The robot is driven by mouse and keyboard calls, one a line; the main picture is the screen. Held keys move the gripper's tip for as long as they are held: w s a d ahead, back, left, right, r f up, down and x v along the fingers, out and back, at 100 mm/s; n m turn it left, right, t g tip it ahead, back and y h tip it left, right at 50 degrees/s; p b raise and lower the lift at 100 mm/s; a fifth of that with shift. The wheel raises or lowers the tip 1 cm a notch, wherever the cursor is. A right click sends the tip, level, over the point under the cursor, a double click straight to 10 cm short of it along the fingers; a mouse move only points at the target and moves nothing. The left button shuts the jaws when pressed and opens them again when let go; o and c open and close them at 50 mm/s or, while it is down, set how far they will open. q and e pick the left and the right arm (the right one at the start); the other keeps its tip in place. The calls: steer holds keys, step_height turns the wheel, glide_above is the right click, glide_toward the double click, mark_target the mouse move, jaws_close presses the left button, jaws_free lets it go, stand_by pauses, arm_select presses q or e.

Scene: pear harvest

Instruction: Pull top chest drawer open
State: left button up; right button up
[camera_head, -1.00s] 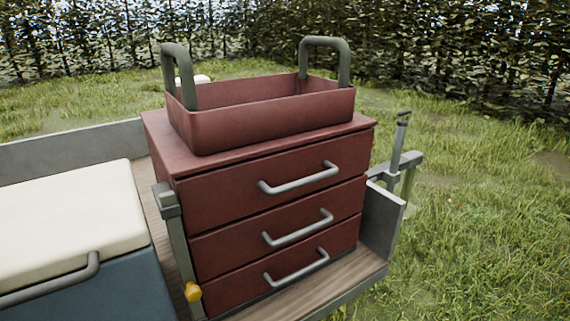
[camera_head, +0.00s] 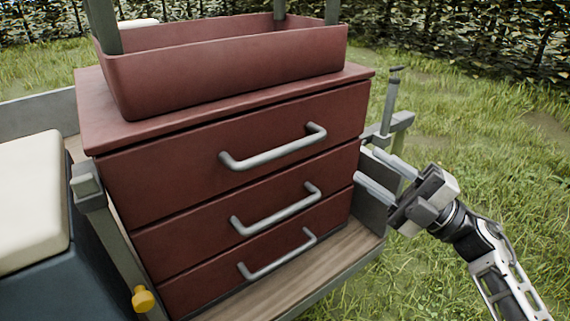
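A dark red chest (camera_head: 115,180) with three drawers stands on a wooden cart bed. The top drawer (camera_head: 175,178) is shut, with a grey bar handle (camera_head: 272,152) across its front. The middle and bottom drawers are also shut, each with a similar handle. My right gripper (camera_head: 375,174) is at the right of the chest, clear of the top handle. Its two fingers are apart, point left and hold nothing. My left gripper is not in view.
A red open tray (camera_head: 225,75) with dark green handles sits on the chest. A blue box with a cream lid (camera_head: 30,200) stands at left. A grey post with a yellow knob (camera_head: 143,299) rises near the chest's left front corner. Grass lies open at right.

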mark_target(287, 145)
steer(key=a+r+n+g, duration=0.1)
steer(key=a+n+g, duration=0.1)
steer(key=a, duration=0.2)
steer(key=w+a+r+n+g+h+p, duration=0.1)
steer(key=a+n+g, duration=0.1)
steer(key=a, duration=0.3)
steer(key=w+a+n+g, duration=0.1)
steer(key=a+n+g, duration=0.1)
steer(key=a, duration=0.3)
steer(key=shift+w+a+r+n, duration=0.25)
steer(key=shift+r+n, duration=0.15)
steer(key=shift+n, duration=0.1)
steer(key=shift+c, duration=0.4)
jaws_close()
